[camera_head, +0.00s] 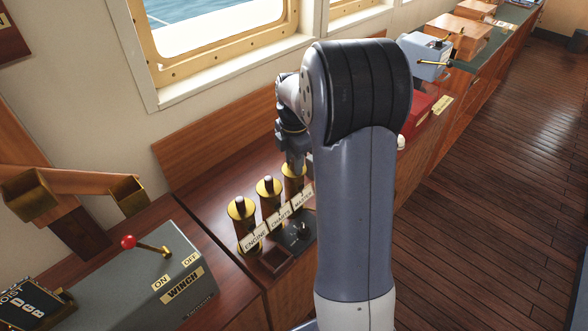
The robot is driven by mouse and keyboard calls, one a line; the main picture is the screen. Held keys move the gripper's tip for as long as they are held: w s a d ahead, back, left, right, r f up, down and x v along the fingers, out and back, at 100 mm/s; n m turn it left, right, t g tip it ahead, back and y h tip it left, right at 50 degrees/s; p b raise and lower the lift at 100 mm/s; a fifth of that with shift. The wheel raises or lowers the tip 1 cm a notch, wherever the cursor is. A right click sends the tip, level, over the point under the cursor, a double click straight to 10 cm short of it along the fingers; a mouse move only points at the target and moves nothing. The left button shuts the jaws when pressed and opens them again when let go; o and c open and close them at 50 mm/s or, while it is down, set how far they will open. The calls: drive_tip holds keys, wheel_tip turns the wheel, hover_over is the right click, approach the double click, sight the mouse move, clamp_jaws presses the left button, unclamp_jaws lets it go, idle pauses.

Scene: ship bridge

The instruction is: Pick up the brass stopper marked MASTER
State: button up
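Three brass voice-pipe tops with dark knobs stand in a row on the wooden console. A label marked ENGINE (255,239) is in front of the nearest one. The middle label (280,217) is hard to read. The farthest label (302,198) seems to read MASTER, and the brass stopper (291,171) behind it is partly covered by my gripper (295,162). My gripper points down right over this stopper. I cannot tell whether its fingers touch the stopper or whether they are open or shut. My arm hides the area to the right.
A grey WINCH box (170,280) with a red-knobbed lever (129,242) is at lower left. Brass holders (128,195) stick out from the left wall. A small black panel (298,235) lies beside the labels. A red box (420,115) and grey lever box (425,55) stand beyond my arm. Floor on the right is clear.

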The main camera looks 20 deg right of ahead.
clamp_jaws()
drive_tip(key=shift+r, duration=0.1)
